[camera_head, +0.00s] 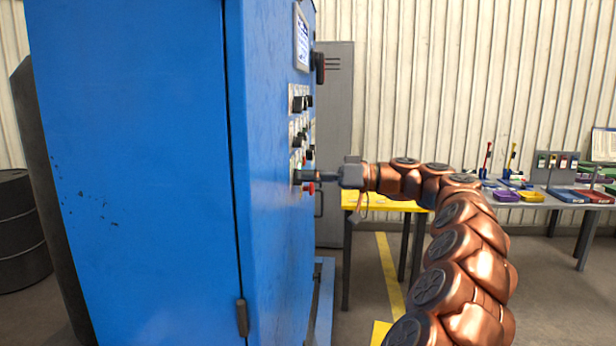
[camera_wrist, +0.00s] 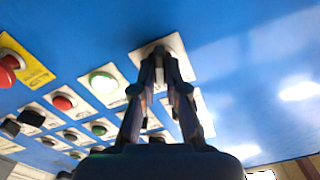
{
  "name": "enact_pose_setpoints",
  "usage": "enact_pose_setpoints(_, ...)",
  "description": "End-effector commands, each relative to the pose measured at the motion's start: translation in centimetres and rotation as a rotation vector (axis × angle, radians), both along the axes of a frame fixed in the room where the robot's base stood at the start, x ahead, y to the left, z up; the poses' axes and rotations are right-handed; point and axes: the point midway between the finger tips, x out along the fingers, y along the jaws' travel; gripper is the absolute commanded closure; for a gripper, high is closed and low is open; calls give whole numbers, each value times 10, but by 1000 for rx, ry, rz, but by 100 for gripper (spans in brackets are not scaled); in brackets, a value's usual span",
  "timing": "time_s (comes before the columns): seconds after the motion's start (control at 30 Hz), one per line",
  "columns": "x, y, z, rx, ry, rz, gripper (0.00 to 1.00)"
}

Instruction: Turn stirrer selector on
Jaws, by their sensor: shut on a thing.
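My gripper (camera_wrist: 160,70) is shut on a dark selector knob (camera_wrist: 150,50) on a white square plate (camera_wrist: 175,52) of the blue cabinet's panel. The fingers cover most of the knob, so its setting and any label are hidden. I cannot tell from the label whether it is the stirrer selector. In the head view, my gripper (camera_head: 318,177) reaches the cabinet's front face from the right, at the lower part of the control rows.
The blue cabinet (camera_head: 150,150) fills the left. Beside the gripper are a green button (camera_wrist: 103,82), red buttons (camera_wrist: 63,102), black selectors (camera_wrist: 31,117) and a red emergency stop (camera_wrist: 8,68) on yellow. A yellow table (camera_head: 385,203) stands behind my arm.

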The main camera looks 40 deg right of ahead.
Motion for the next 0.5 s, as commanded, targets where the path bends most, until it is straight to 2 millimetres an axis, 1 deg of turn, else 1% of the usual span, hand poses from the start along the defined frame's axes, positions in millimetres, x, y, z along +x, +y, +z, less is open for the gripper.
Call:
enact_pose_setpoints(0.2, 0, 1, 1, 78, 89, 3, 100)
enact_pose_setpoints(0.5, 0, 0, -1, 94, 109, 1, 100)
